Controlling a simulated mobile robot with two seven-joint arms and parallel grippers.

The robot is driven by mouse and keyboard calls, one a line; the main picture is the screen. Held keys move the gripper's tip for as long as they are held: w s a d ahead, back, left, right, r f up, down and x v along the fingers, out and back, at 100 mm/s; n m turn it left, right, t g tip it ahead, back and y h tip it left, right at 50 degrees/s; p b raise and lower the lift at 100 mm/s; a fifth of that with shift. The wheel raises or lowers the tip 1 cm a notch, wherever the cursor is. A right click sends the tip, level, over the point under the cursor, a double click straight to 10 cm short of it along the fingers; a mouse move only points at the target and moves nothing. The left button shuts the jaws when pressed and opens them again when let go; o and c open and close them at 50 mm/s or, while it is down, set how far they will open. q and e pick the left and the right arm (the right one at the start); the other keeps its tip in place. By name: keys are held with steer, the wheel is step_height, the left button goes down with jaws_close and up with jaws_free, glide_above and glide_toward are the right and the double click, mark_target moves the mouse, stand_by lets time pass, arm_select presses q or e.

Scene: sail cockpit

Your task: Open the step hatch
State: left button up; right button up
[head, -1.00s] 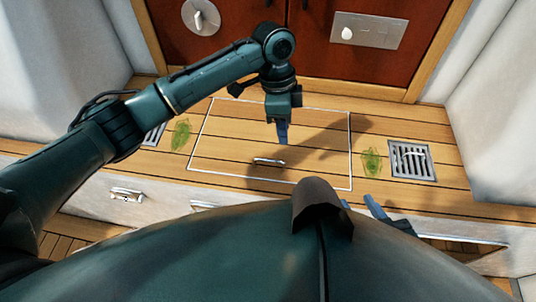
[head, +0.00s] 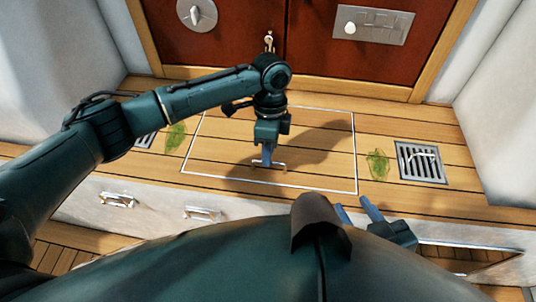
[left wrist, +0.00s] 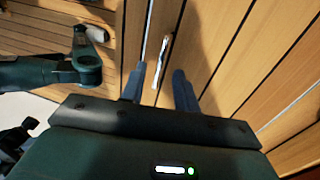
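The step hatch (head: 320,176) is a plank panel with a white outline in the wooden step, lying flush with it. Its small metal bar handle (head: 282,165) is near the front edge and also shows in the left wrist view (left wrist: 162,62). My left gripper (head: 268,163) points down at the handle. In the left wrist view its blue fingers (left wrist: 160,84) are apart, with the handle in line between them; I cannot tell whether they touch it. My right gripper (head: 357,207) is open and empty in front of the hatch's right corner, partly hidden by my body.
Slatted drain grates (head: 421,162) flank the hatch, with green patches (head: 377,164) beside them. Red doors (head: 340,62) with a metal latch plate (head: 372,26) stand behind. Drawer handles (head: 203,214) are on the white front below the step. White walls close both sides.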

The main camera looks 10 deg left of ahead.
arm_select(q)
steer(key=shift+s+f, duration=0.1)
steer(key=shift+f, duration=0.55)
steer(key=shift+c, duration=0.5)
jaws_close()
